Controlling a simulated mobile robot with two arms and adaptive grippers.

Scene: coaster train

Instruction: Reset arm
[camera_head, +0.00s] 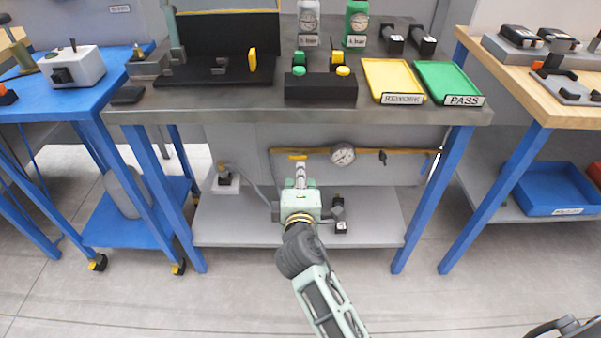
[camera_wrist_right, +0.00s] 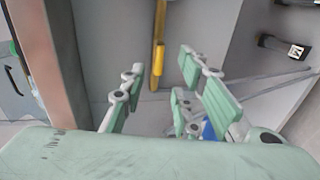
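One arm of mine reaches up from the bottom middle of the head view, and I take it as my right arm. Its gripper (camera_head: 300,178) is in front of the grey panel below the middle bench top, close to a short yellow piece. In the right wrist view, the fingers of my right gripper (camera_wrist_right: 160,62) stand apart with nothing clearly held. A yellow bar (camera_wrist_right: 159,30) shows beyond and between them; I cannot tell whether they touch it. My left gripper is not in view.
The middle bench (camera_head: 230,103) carries gauges, a button box (camera_head: 321,85), a yellow tray (camera_head: 392,80) and a green PASS tray (camera_head: 450,82). A pressure gauge (camera_head: 342,154) hangs below its top. A lower shelf (camera_head: 375,225) lies under the gripper. The floor (camera_head: 180,310) in front is clear at left.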

